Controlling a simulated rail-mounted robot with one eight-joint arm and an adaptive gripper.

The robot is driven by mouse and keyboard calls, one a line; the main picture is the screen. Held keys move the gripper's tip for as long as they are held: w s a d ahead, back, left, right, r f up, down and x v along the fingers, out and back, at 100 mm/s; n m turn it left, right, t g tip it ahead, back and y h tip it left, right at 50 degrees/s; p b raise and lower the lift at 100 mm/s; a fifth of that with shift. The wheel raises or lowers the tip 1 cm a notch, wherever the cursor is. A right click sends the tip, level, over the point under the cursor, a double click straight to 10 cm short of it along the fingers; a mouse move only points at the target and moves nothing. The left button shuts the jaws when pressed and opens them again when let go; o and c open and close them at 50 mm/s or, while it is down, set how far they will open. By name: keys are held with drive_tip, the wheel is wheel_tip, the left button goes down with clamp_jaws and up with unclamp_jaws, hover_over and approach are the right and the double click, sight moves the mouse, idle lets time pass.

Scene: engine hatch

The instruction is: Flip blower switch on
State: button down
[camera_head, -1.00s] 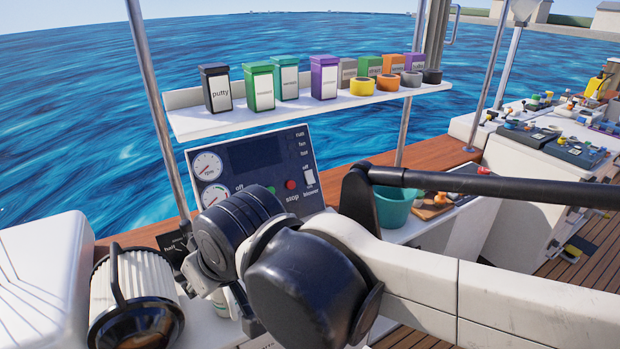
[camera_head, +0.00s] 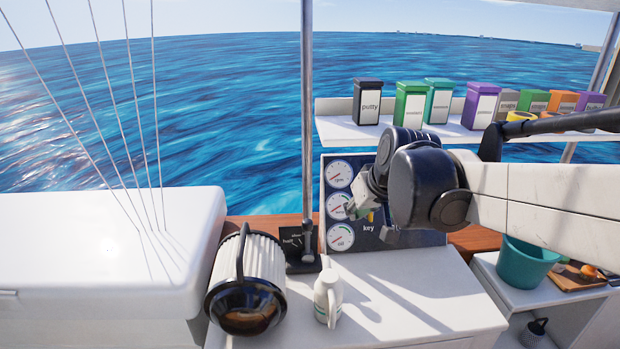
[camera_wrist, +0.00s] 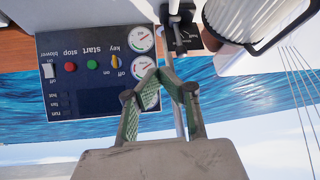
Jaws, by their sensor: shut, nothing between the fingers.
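In the head view my arm hides the switch; the panel's gauges (camera_head: 340,205) show. My gripper (camera_wrist: 163,74) is shut and empty, in front of the gauge end of the panel, well apart from the switch. In the head view my gripper (camera_head: 352,212) is small and partly hidden by my wrist.
A metal post (camera_head: 307,120) stands left of the panel. A throttle lever (camera_head: 306,240), a white filter canister (camera_head: 246,280) and a white jug (camera_head: 328,298) are below. A shelf (camera_head: 345,132) with tins overhangs the panel. A teal bucket (camera_head: 527,265) sits right.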

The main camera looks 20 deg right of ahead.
drive_tip(key=w+d+f+m, duration=0.1)
drive_tip(key=w+d+f, duration=0.1)
drive_tip(key=d, duration=0.8)
drive_tip(key=w+d+f, duration=0.1)
drive_tip(key=w+d, duration=0.1)
drive_tip(key=d, duration=0.8)
drive_tip(key=s+d+f+h, duration=0.1)
drive_tip(key=d+f, duration=0.2)
drive_tip(key=d, duration=0.6)
drive_tip(key=s+d+f+m+b, duration=0.1)
drive_tip(key=s+d+f, duration=0.1)
drive_tip(key=d, duration=0.7)
drive_tip(key=shift+s+d+f+h, duration=0.2)
drive_tip(key=shift+d+f+h, duration=0.2)
drive_tip(key=shift+f, duration=0.35)
drive_tip(key=shift+w+r+x, duration=0.15)
drive_tip(key=shift+w+x, duration=0.05)
drive_tip(key=shift+x, duration=2.1)
drive_tip(key=shift+w+r+x, duration=0.2)
drive_tip(key=shift+w+x, duration=0.05)
drive_tip(key=shift+x, duration=2.05)
drive_tip(key=shift+w+r+x, duration=0.15)
drive_tip(key=shift+w+x, duration=0.05)
drive_tip(key=shift+x, duration=2.05)
drive_tip(key=shift+d, duration=0.15)
